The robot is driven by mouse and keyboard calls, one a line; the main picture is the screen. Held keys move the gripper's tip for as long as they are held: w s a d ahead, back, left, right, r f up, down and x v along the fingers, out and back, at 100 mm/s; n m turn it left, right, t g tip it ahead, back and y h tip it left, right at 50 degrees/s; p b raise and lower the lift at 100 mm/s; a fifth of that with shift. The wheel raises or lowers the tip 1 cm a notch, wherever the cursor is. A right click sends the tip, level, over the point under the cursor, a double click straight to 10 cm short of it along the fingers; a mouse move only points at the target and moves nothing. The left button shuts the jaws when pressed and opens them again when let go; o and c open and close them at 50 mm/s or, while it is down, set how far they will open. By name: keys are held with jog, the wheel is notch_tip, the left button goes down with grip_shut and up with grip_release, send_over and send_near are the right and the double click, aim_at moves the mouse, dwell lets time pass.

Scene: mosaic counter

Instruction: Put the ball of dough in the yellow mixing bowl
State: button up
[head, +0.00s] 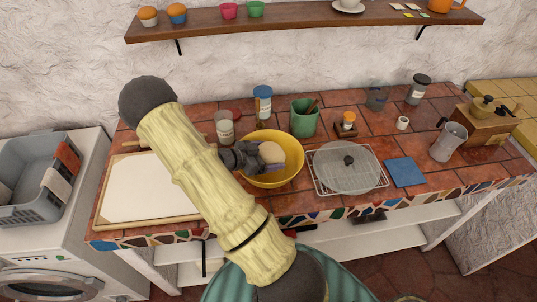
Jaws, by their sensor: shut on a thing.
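The yellow mixing bowl (289,173) stands on the tiled counter near the middle of the head view. The pale ball of dough (272,152) shows at the bowl's upper middle, within its outline. My gripper (262,155) reaches in from the left over the bowl's left side and is shut on the dough. My arm hides part of the gripper and the counter to its left. I cannot tell whether the dough touches the bowl's inside or is held above it.
A white board (145,185) lies left of the bowl. Jars and a green pot (304,118) stand behind it. A rack with a round lid (345,168) is close on the right, then a blue cloth (405,172). A shelf (300,20) hangs above.

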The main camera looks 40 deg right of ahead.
jog(key=shift+f, duration=0.4)
jog(key=o, duration=1)
jog(key=shift+r, duration=0.45)
jog(key=shift+w+a+r, duration=0.1)
jog(key=shift+a+r, duration=0.1)
jog(key=shift+r, duration=0.1)
jog(key=b+v, duration=0.1)
jog(key=v, duration=1)
jog(key=shift+a+r, duration=0.15)
jog(key=shift+a, duration=0.15)
jog(key=shift+w, duration=0.1)
